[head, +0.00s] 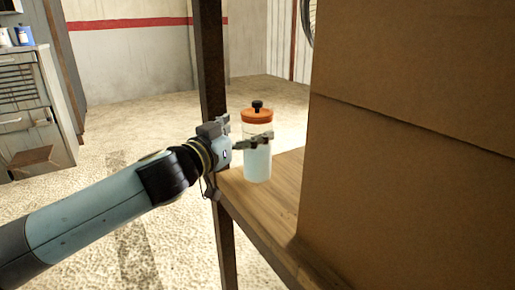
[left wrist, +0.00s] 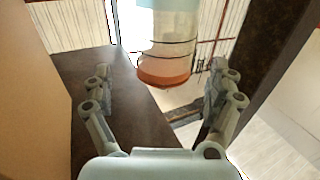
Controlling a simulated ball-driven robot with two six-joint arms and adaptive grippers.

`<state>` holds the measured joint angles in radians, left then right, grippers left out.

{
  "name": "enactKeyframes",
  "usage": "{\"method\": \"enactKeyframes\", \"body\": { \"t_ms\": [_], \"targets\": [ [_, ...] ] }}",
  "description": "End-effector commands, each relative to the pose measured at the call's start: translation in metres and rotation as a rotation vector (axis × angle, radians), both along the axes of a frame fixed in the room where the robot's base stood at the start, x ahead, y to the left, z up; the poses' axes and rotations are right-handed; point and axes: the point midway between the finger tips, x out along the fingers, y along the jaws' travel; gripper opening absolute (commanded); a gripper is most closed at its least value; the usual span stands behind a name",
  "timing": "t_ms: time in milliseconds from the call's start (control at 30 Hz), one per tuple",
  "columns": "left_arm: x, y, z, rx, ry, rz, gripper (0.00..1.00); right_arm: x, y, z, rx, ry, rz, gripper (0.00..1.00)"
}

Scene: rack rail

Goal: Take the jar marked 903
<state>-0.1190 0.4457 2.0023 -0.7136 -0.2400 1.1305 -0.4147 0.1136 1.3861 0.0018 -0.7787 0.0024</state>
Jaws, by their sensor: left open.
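A clear jar (head: 258,165) with pale blue contents, an orange lid and a black knob stands upright on a wooden shelf (head: 261,208) in the head view. No number can be read on it. My left gripper (head: 247,129) is at the jar's upper part, with one finger in front of it. In the left wrist view the jar (left wrist: 170,45) appears lid down, between and beyond the spread fingers of my left gripper (left wrist: 160,75). The gripper is open. Whether a finger touches the jar cannot be told. My right gripper is not in view.
A large cardboard box (head: 415,150) stands on the shelf right of the jar. A dark upright post (head: 211,60) rises close behind my left gripper. A grey cabinet (head: 30,110) stands at the far left. The floor between is clear.

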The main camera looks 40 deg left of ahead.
Motion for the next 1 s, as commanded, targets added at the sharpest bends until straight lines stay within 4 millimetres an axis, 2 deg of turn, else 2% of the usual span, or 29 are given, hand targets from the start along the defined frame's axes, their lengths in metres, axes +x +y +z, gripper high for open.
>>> {"method": "enactKeyframes", "body": {
  "t_ms": [167,233,300,433,567,800,1000],
  "targets": [
    [0.014,0.002,0.000,-0.002,-0.001,0.001,0.91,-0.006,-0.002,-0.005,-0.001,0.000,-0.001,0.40],
    [0.025,0.004,-0.001,-0.003,-0.002,0.001,0.91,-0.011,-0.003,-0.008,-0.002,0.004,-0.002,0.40],
    [0.039,0.006,-0.002,-0.004,-0.003,0.002,0.91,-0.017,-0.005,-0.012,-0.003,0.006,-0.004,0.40],
    [0.051,0.007,-0.002,-0.003,-0.001,0.001,0.91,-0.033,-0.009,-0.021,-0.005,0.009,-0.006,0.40],
    [0.057,0.006,-0.004,-0.001,0.000,0.000,0.91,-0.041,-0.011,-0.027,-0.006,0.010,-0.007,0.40],
    [0.058,0.006,-0.006,0.000,0.001,0.000,0.91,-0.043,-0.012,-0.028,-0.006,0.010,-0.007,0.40],
    [0.057,0.006,-0.006,0.000,0.001,0.000,0.65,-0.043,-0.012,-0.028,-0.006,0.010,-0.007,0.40]
  ]
}}
